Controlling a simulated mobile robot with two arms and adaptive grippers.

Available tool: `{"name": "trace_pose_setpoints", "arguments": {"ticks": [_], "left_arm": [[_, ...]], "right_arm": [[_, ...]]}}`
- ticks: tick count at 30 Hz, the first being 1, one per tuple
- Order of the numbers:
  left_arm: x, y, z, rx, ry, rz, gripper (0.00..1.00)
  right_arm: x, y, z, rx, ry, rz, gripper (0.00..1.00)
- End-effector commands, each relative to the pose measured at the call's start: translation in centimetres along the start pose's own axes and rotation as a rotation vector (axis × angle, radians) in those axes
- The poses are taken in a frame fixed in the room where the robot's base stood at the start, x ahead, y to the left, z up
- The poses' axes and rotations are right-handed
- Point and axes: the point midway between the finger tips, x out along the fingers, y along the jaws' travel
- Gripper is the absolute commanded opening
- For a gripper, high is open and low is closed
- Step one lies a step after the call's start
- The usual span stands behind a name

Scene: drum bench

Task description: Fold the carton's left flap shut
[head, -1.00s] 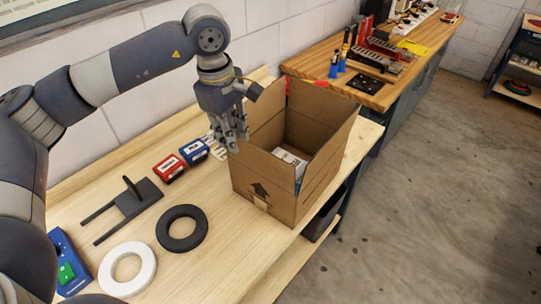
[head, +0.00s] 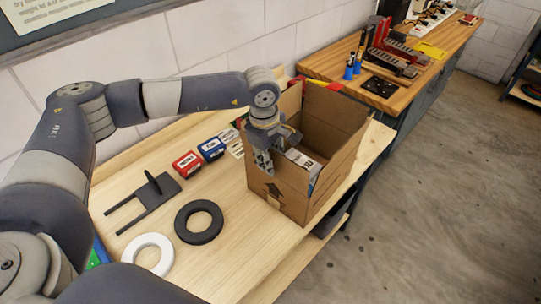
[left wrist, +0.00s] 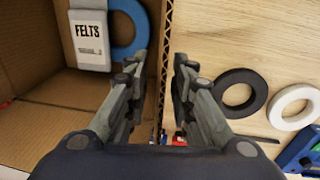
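The brown carton (head: 292,203) stands upright on the wooden bench, its top open and its panels raised. My left gripper (head: 263,162) is at the carton's left edge, pointing down. In the left wrist view, its two fingers (left wrist: 157,95) are apart, with the corrugated cardboard edge (left wrist: 167,45) running between them. One finger is over the carton's inside and the other over the bench side; I cannot tell whether either touches the cardboard. A white box marked FELTS (left wrist: 89,45) and a blue ring (left wrist: 128,25) lie inside the carton. My right gripper is not in view.
Left of the carton are a red box (head: 187,164), a blue box (head: 211,149), a dark two-pronged stand (head: 152,200), a black ring (head: 181,222) and a white ring (head: 149,270). A second bench (head: 405,92) with tools stands behind.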

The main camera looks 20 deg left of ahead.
Motion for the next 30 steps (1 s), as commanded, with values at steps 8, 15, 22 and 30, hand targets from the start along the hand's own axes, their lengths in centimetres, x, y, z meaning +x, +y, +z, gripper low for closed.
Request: {"name": "trace_pose_setpoints", "arguments": {"ticks": [8, 15, 22, 30], "left_arm": [[0.37, -0.02, -0.03, 0.0, 0.001, 0.0, 0.23], [0.32, -0.01, -0.02, 0.0, 0.001, 0.0, 0.0], [0.32, 0.06, -0.02, 0.0, 0.001, -0.004, 0.0], [0.45, 0.68, 0.07, 0.0, 0.0, -0.075, 0.0]], "right_arm": [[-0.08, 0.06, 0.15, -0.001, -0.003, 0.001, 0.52], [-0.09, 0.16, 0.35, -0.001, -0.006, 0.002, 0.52], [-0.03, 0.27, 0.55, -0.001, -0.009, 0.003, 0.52], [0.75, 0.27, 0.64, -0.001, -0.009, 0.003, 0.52]]}}
